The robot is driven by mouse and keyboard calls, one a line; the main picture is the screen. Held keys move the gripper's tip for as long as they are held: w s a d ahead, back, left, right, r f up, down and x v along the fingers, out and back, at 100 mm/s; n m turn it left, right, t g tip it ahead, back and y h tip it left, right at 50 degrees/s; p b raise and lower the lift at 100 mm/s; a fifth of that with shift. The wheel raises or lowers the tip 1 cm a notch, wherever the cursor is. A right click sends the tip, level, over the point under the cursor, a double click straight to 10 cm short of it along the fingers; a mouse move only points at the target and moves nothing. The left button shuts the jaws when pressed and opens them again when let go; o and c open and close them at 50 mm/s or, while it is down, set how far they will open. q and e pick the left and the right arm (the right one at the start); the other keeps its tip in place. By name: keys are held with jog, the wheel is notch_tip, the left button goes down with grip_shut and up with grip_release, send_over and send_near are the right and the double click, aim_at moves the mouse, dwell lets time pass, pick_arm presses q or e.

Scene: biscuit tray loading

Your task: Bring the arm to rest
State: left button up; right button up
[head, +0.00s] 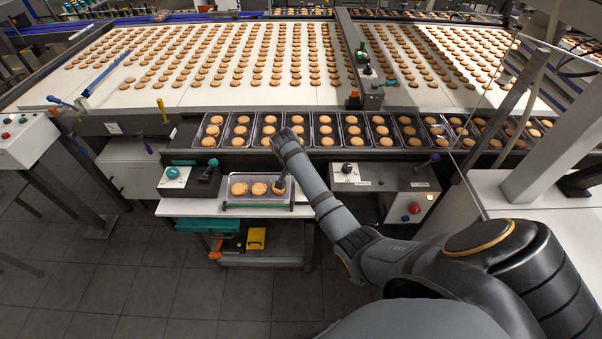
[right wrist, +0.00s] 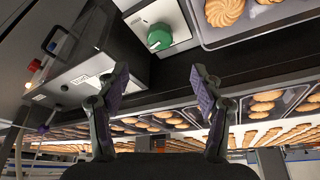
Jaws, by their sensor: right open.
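My right arm reaches in from the lower right of the head view, its bent wrist over the front edge of the tray row. My right gripper (head: 281,182) hangs dark over the right end of a small biscuit tray (head: 257,206), partly covering the right biscuit there. In the right wrist view the gripper (right wrist: 160,80) is open, its two purple-padded fingers wide apart with nothing between them. That view is upside down and shows a biscuit tray (right wrist: 270,33) with biscuits beyond the fingertips. My left gripper is not in view.
Control boxes flank the small tray: one with a teal knob (head: 172,173), one with a red button (head: 414,208). A row of filled biscuit trays (head: 240,146) runs behind, before a wide biscuit conveyor (head: 250,96). A clear panel stands at right. The front floor is clear.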

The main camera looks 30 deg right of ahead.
dwell(0.5)
jog(key=s+a+r+n+t+y, duration=0.1)
jog(key=s+a+n, duration=0.25)
jog(key=s, duration=0.55)
jog(key=s+a+r+n+y, duration=0.1)
jog(key=s+a+n, duration=0.1)
jog(key=s+n, duration=0.5)
jog(key=s+a+r+n+t+y, duration=0.1)
jog(key=s+a+n, duration=0.2)
jog(key=s, duration=0.8)
notch_tip(320, 180, down, 26)
jog(key=d+g+b, duration=0.2)
jog(key=s+d+f+g+b, duration=0.1)
jog(key=s+f+b, duration=0.1)
jog(key=s+f, duration=1.8)
jog(key=shift+s+d+f+m, duration=0.2)
jog(key=shift+d+f+m, duration=0.2)
jog(key=shift+f, duration=0.4)
